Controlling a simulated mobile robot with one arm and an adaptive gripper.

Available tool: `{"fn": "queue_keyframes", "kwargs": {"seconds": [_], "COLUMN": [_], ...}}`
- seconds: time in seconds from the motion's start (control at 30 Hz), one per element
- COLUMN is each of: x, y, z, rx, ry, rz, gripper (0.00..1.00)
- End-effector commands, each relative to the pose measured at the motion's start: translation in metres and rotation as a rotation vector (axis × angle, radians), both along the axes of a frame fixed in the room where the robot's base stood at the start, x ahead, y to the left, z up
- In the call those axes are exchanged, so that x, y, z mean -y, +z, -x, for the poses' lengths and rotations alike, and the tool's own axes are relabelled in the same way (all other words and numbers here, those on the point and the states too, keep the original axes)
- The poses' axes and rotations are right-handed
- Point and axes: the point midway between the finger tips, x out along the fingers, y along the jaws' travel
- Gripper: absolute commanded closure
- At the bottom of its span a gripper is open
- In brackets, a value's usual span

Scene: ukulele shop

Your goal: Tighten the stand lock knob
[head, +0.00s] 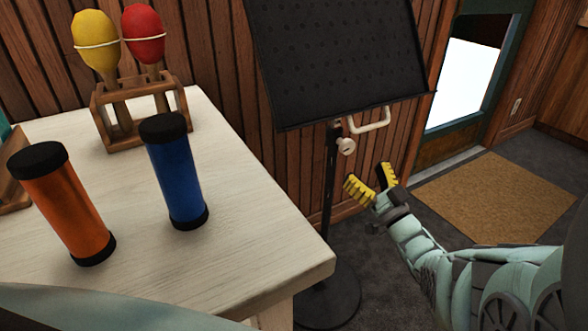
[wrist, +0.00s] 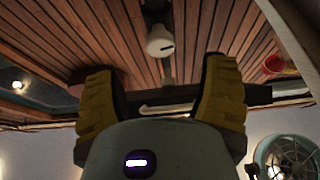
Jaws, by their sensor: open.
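The music stand (head: 331,190) has a black pole, a round base and a tilted black desk (head: 335,60). The cream lock knob (head: 346,146) sticks out from the pole just under the desk. A pale bent handle (head: 372,122) sits to its right at the desk's lower edge. My gripper (head: 368,174) has yellow ridged fingers, open and empty, below and right of the knob and apart from it. In the wrist view the knob (wrist: 160,42) shows beyond the gap between the fingertips (wrist: 158,68), with a dark slot on its face. The handle (wrist: 165,107) shows between the fingers.
A white table (head: 245,235) fills the left, its corner close to the pole. It holds a blue shaker (head: 174,172), an orange shaker (head: 65,205) and a wooden rack (head: 145,112) with two maracas. A tan mat (head: 495,195) lies on the floor at right, before a door.

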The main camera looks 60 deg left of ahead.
Motion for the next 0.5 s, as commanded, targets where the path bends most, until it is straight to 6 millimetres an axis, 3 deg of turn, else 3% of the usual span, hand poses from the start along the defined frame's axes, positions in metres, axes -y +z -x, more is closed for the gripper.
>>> {"fn": "queue_keyframes", "kwargs": {"seconds": [0.2, 0.5], "x": [-0.042, -0.072], "y": [0.016, 0.029], "z": [-0.002, -0.004], "rx": [0.002, 0.0], "ry": [0.005, 0.003], "rz": [-0.005, -0.001], "gripper": [0.28, 0.28]}}
